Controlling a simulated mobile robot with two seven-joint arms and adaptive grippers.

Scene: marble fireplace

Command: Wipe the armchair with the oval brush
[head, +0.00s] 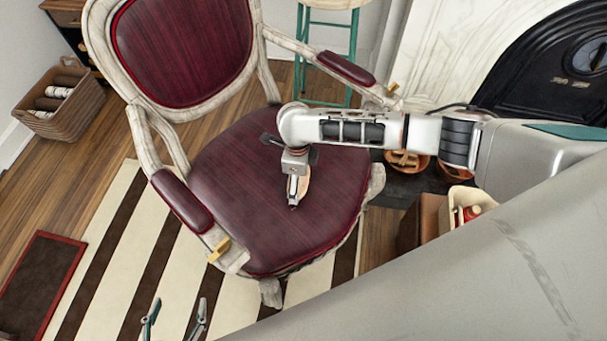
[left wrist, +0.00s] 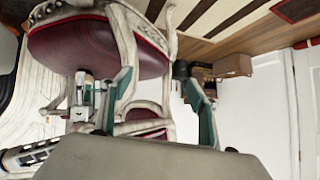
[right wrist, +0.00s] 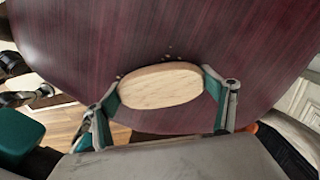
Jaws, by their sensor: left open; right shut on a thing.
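The armchair (head: 280,200) has a whitewashed carved frame and dark red upholstery; it fills the middle of the head view. My right gripper (head: 294,196) is over the seat, shut on the oval brush (right wrist: 160,87). The brush has a pale wooden oval back, which lies between the two fingertips in the right wrist view; its underside is hidden. It is at the seat surface, but contact cannot be made out. Small crumbs (right wrist: 168,52) show on the seat beside it. My left gripper (head: 175,312) is open and empty, low in front of the chair.
The armrests (head: 182,200) and (head: 346,68) flank the seat. A wicker basket (head: 62,102) stands at the left. A teal-legged stool (head: 352,50) is behind the chair. Terracotta bowls (head: 408,166) and a cream container (head: 455,208) are at the right, near the fireplace. A striped rug (head: 125,250) lies in front.

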